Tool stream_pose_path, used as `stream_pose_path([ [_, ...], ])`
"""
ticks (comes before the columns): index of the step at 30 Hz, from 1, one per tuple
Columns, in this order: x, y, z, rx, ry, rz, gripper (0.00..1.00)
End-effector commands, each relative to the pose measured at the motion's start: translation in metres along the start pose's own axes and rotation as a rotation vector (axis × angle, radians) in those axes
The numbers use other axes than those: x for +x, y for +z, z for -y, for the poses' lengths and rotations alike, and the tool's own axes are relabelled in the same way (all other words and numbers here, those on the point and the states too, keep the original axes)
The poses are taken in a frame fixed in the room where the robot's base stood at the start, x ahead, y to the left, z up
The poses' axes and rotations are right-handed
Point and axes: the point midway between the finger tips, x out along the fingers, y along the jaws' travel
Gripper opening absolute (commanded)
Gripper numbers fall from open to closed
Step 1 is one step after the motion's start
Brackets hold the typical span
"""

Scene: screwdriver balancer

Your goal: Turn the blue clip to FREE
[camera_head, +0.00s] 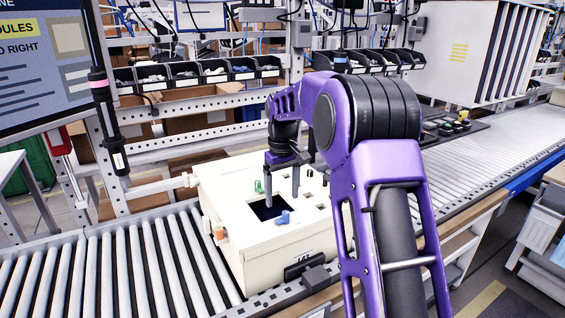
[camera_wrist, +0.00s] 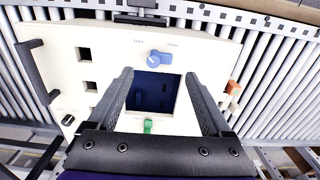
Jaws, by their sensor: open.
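The blue clip (camera_wrist: 160,58) sits on the cream panel (camera_wrist: 110,50), at the edge of a dark square opening (camera_wrist: 153,92). In the wrist view it lies at the far side of the opening; small marks on either side of it are too small to read. In the head view the clip (camera_head: 283,217) is at the opening's near edge. My gripper (camera_wrist: 158,75) is open and empty, its fingers spread over the opening, with the clip just beyond the fingertips. In the head view my gripper (camera_head: 282,195) points down above the box; contact cannot be told.
A green part (camera_wrist: 148,126) stands at the opening's other edge. An orange part (camera_wrist: 232,87) is on the box's side and a dark handle (camera_wrist: 38,72) at the opposite side. The box rests on a roller conveyor (camera_head: 130,265); a screwdriver (camera_head: 105,115) hangs at left.

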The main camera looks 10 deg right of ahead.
Motion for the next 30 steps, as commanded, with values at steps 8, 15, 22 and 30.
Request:
stream_pose_path([
  [8,-0.068,-0.001,0.0,0.0,0.002,-0.003,0.83],
  [15,-0.1,0.0,0.0,0.0,0.001,0.0,0.83],
  [22,-0.107,0.0,0.0,-0.001,0.0,0.001,0.83],
  [30,-0.108,-0.001,0.002,0.0,0.011,-0.005,0.83],
])
